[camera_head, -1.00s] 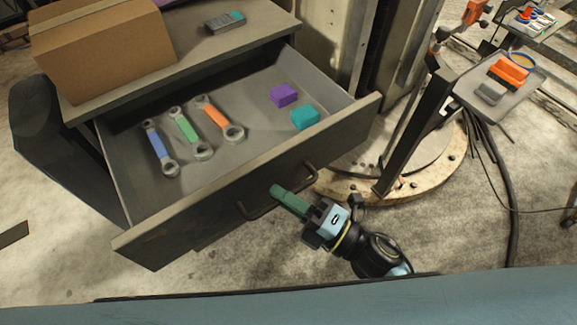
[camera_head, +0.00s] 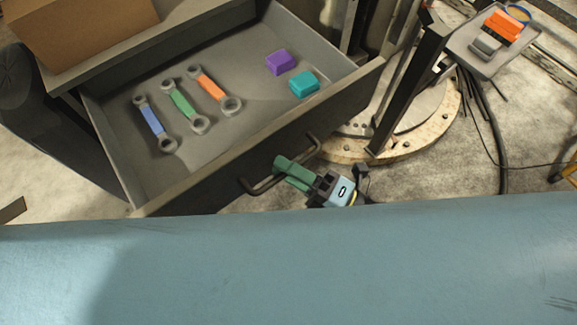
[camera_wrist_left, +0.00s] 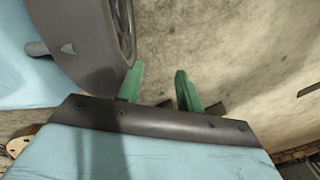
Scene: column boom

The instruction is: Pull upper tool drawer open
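The upper tool drawer (camera_head: 205,165) stands pulled well out of the grey cabinet in the head view. Inside lie a blue wrench (camera_head: 152,120), a green wrench (camera_head: 182,104), an orange wrench (camera_head: 213,88), a purple block (camera_head: 281,62) and a teal block (camera_head: 303,83). The drawer's dark bar handle (camera_head: 262,187) is on its front. My right gripper (camera_head: 283,168) is at the handle, its green fingers crossing the bar and looking slightly apart; exact contact is unclear. My left gripper (camera_wrist_left: 159,80) shows in the left wrist view, open and empty.
A cardboard box (camera_head: 75,28) sits on the cabinet top. A round base plate (camera_head: 410,130) with a dark post is to the right of the drawer. A small tray (camera_head: 470,55) holds orange and grey items. A dark cable (camera_head: 500,150) runs down to the floor.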

